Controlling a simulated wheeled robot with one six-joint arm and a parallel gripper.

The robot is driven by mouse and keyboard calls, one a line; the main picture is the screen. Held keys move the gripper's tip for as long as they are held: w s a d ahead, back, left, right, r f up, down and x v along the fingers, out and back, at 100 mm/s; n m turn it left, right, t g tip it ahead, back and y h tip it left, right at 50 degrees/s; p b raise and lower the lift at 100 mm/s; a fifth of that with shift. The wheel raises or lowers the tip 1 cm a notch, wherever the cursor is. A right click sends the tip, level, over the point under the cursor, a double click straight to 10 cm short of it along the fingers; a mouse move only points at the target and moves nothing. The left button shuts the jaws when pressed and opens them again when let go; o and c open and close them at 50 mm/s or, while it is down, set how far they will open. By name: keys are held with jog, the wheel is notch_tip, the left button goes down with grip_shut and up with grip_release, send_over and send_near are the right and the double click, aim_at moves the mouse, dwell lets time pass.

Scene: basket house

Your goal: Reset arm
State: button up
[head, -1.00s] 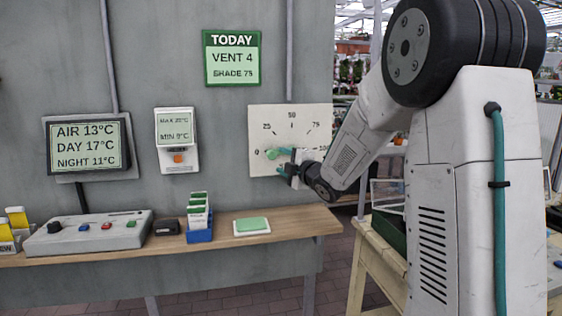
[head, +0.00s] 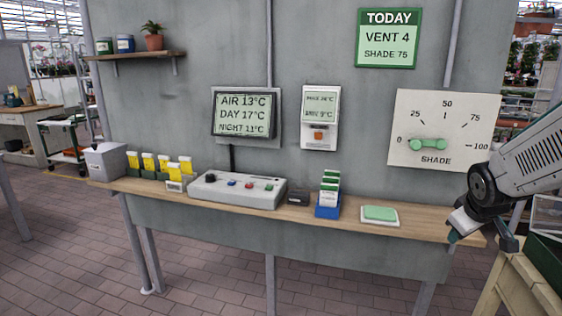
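My gripper (head: 481,238) is at the right of the head view, below the shade dial and near the right end of the wooden shelf. Its two teal-tipped fingers are spread apart, with nothing seen between them. My arm reaches in from the right edge. The shade dial (head: 462,109) is a white panel on the grey wall, marked 0 to 100. Its green handle (head: 427,144) lies level, its left end near the 0 mark. My gripper is clear of the handle.
The shelf (head: 330,222) holds a control box (head: 236,190), a blue card holder (head: 327,211), a green-topped pad (head: 380,214) and yellow packets (head: 163,163). A TODAY sign (head: 389,38) reads VENT 4, SHADE 75. A wooden stand (head: 507,283) is at lower right. The floor at left is open.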

jog(key=s+a+r+m+g+y, duration=0.1)
jog(key=s+a+r+g, duration=0.1)
jog(key=s+a, duration=0.6)
jog(key=s+a+r+m+g+y, duration=0.2)
jog(key=s+a, duration=0.6)
jog(key=s, duration=1.1)
jog(key=shift+s+a+r+m+g, duration=0.2)
jog(key=shift+r+m+g, duration=0.1)
jog(key=shift+r, duration=0.4)
